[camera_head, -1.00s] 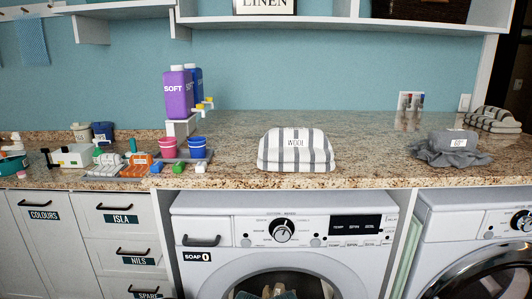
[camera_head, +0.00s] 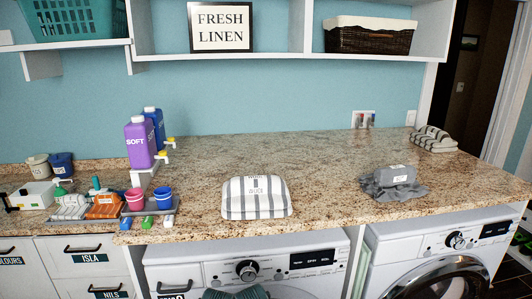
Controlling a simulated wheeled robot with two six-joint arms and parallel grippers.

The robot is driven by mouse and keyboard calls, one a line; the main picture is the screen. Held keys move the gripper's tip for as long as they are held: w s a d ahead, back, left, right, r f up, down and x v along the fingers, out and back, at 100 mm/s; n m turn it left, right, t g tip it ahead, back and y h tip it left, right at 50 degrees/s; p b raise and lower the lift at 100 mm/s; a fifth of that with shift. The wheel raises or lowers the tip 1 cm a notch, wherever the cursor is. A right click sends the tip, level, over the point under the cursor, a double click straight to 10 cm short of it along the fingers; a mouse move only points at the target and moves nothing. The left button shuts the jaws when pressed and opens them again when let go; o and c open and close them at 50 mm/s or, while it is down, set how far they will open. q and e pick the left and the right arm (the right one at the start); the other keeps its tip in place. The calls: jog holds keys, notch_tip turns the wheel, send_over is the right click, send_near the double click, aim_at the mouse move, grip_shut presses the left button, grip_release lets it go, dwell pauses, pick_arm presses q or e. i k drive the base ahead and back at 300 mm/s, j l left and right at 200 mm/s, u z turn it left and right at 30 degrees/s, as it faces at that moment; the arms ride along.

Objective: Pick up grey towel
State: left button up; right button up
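The grey towel (camera_head: 394,183) lies crumpled on the granite counter, right of centre, above the gap between the two washers. A small white label sits on its top fold. Neither of my grippers shows in the head view, and nothing touches the towel.
A striped folded towel with a label (camera_head: 256,197) lies to its left, and another striped towel (camera_head: 433,139) at the far right end. Purple (camera_head: 140,142) and blue bottles, cups and trays crowd the left. The granite counter (camera_head: 310,170) is clear between them. Two washers (camera_head: 250,262) stand below.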

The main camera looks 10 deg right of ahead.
aim_at(399, 184)
jog(key=z, duration=1.25)
